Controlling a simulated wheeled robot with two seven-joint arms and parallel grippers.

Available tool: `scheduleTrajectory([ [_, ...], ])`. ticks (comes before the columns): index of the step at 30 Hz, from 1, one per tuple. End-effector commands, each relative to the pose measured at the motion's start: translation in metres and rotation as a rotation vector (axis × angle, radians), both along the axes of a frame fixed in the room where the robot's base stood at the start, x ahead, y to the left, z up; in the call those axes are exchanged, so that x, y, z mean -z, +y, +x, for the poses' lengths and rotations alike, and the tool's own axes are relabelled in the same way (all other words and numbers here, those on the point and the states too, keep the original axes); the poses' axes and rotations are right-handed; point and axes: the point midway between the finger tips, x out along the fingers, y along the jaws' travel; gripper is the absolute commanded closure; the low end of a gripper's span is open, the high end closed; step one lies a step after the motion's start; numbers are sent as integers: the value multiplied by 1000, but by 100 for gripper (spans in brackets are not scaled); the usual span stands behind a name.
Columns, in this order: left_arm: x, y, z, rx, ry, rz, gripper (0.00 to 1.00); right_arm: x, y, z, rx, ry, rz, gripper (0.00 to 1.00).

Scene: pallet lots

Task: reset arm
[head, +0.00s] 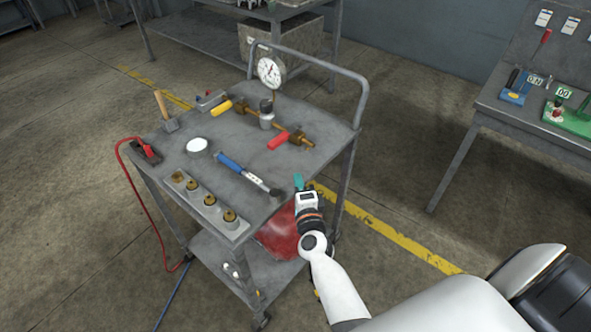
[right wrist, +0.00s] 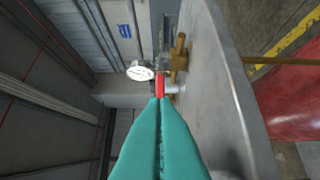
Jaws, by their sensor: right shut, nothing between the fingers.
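My right gripper (head: 298,181) has teal fingers and is at the near right edge of the grey cart's top (head: 235,150). Its fingers are shut together with nothing between them, as the right wrist view (right wrist: 160,110) also shows. The white and dark right arm comes in from the lower right of the head view. In the right wrist view, the red handle (right wrist: 160,86) on the brass fitting shows beyond the fingertips, apart from them as far as I can tell. My left gripper is not in view.
The cart top holds a pressure gauge (head: 270,72), a blue-handled wrench (head: 240,170), a red-handled valve (head: 290,138), a hammer (head: 164,112) and a block with brass fittings (head: 207,199). A red tank (head: 277,232) is low beside the gripper. A workbench (head: 530,120) stands at right; open floor lies between.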

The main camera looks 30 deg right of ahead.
Motion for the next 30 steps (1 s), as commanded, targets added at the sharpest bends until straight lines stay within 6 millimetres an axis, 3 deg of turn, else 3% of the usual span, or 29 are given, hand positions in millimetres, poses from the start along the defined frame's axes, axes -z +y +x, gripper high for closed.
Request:
scheduleTrajectory([
  [8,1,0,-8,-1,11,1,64,-1,4,-6,-15,5,-13,100],
  [11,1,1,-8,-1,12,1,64,-5,17,-9,-99,37,-90,100],
  [14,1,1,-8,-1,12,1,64,-9,43,-21,-268,114,-253,100],
  [17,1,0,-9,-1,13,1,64,-5,74,-47,-482,234,-478,100],
  [21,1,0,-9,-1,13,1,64,11,102,-102,-763,444,-795,100],
  [24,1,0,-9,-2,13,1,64,21,105,-143,-914,589,-968,100],
  [30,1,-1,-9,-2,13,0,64,28,95,-200,-1089,801,-1171,100],
])
